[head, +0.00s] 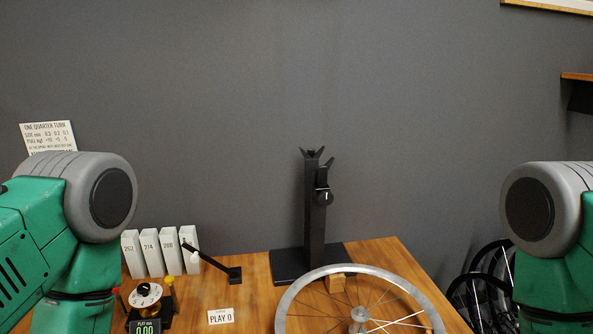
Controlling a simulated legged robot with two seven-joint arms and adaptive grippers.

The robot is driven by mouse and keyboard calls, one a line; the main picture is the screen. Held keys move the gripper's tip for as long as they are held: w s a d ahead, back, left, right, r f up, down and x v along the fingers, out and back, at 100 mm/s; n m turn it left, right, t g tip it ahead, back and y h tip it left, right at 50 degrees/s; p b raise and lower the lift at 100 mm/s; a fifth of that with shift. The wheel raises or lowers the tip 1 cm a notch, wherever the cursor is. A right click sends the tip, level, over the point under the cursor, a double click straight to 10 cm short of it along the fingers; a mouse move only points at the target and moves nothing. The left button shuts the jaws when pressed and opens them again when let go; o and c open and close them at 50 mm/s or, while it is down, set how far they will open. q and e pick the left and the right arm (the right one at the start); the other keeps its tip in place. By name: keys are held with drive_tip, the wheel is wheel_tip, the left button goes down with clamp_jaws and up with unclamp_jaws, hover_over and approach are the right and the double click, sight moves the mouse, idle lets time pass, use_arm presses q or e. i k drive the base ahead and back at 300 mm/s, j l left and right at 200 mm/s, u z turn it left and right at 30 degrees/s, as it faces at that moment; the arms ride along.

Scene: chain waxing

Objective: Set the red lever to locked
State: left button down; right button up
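A small red piece (117,292) shows at the lower left, between my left arm and a dark device with a silver dial (146,294). It may be the red lever, but most of it is hidden or too small, and I cannot tell its setting. The device has a small display (146,327) reading 0.00 at the bottom edge. Green and grey links of both my arms stand at the left and right sides. Neither gripper shows in the head view.
A black stand (314,220) rises at the table's back. A spoked wheel (290,305) lies at front right. Several white numbered boxes (150,255), a black angled arm (212,262) and a PLAY 0 card (221,316) are at left. Bare wood (258,288) shows between.

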sight(125, 313)
drive_tip(key=u, duration=1.3)
